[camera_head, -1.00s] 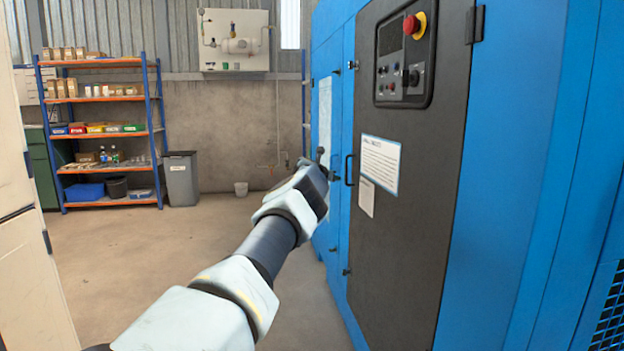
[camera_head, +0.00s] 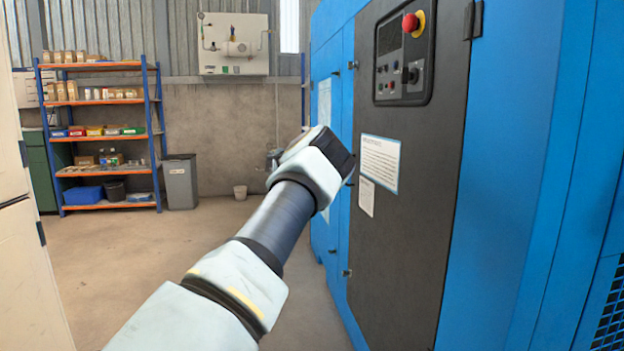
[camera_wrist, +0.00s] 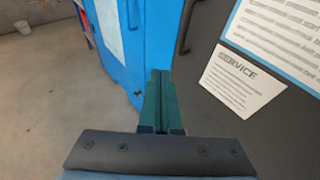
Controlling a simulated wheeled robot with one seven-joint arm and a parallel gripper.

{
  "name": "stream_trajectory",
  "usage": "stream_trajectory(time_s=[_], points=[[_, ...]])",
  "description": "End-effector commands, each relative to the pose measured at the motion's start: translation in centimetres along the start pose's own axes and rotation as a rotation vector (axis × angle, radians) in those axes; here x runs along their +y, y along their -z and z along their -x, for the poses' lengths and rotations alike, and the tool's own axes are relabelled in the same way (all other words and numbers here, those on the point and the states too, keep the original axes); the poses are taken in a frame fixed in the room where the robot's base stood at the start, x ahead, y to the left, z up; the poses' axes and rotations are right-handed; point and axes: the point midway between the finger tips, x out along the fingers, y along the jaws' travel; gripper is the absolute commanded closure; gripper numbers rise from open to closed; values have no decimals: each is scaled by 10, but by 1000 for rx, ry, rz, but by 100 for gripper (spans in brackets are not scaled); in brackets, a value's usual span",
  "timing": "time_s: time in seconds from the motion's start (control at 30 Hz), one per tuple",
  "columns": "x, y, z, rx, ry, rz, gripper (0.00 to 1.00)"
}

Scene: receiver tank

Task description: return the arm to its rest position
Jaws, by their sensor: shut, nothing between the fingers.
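My arm stretches from the bottom of the head view up toward the blue cabinet (camera_head: 528,180). Its wrist is in front of the cabinet's dark door (camera_head: 410,215), and the gripper itself is hidden behind the wrist there. In the wrist view my gripper (camera_wrist: 158,78) is shut, its green fingers together with nothing between them. The fingers point toward the blue cabinet edge. A white label reading "SERVICE" (camera_wrist: 240,82) is on the dark panel to their right. I cannot tell how far the fingertips are from the panel.
The dark door carries a control panel with a red emergency button (camera_head: 413,22) and paper notices (camera_head: 380,162). A shelf rack (camera_head: 105,66) and a grey bin (camera_head: 180,183) stand at the back left. A pale cabinet (camera_head: 28,240) borders the left. Floor between is clear.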

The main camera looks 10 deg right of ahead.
Motion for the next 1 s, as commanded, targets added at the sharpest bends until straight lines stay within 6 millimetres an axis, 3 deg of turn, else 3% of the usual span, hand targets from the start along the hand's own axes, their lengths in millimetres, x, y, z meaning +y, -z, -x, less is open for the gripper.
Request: stream_trajectory(time_s=[0.13,0.27,0.4,0.53,0.67,0.8,0.97,1.0], points=[[27,-5,19,-30,-62,115,100],[87,-6,64,-106,-213,422,100],[152,19,138,-228,-421,923,100],[175,69,214,-343,-616,1449,100],[151,129,282,-437,-809,1956,100],[88,184,343,-499,-1023,2392,100],[5,229,403,-552,-1288,2730,100],[-13,238,416,561,1349,-2775,100]])
